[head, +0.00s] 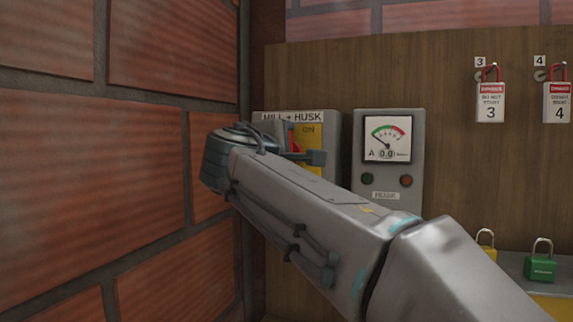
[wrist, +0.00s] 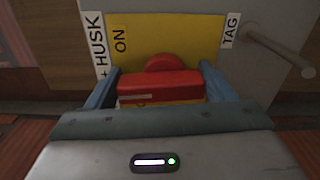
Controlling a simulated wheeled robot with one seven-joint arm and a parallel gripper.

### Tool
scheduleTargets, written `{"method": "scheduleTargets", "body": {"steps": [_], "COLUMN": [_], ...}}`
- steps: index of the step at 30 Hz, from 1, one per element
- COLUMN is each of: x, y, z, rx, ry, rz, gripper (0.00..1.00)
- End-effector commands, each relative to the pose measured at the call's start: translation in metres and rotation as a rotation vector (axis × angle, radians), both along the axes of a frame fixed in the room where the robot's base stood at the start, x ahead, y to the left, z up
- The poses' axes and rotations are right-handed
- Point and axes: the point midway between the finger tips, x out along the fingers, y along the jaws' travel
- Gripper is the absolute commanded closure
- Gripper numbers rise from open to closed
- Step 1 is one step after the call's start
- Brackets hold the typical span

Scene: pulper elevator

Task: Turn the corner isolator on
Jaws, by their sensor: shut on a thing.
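The corner isolator is a grey box (head: 333,130) against the wooden board beside the brick wall, labelled "MILL + HUSK". Its yellow plate (head: 312,134) carries the word "ON"; the plate also shows in the wrist view (wrist: 185,35). The red handle (wrist: 160,85) has a round red part behind it, against the plate. My gripper (wrist: 160,88) is shut on the red handle, with one blue-grey finger on each side. In the head view my gripper (head: 302,153) and arm cover much of the box, and only a little red shows.
A grey meter panel (head: 388,185) stands close on the right of the isolator. The brick wall (head: 90,190) is close on the left. Lockout tags (head: 490,102) hang at upper right, and a green padlock (head: 540,267) is at lower right. A rod (wrist: 280,52) sticks out beside the plate.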

Motion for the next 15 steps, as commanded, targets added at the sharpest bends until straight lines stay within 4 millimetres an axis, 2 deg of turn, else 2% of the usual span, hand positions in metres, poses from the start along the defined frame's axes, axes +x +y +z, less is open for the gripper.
{"method": "scheduleTargets", "body": {"steps": [15], "x": [0.0002], "y": [0.0002], "z": [-0.0017], "rx": [0.107], "ry": [-0.037], "rz": [0.001], "gripper": [0.46]}}
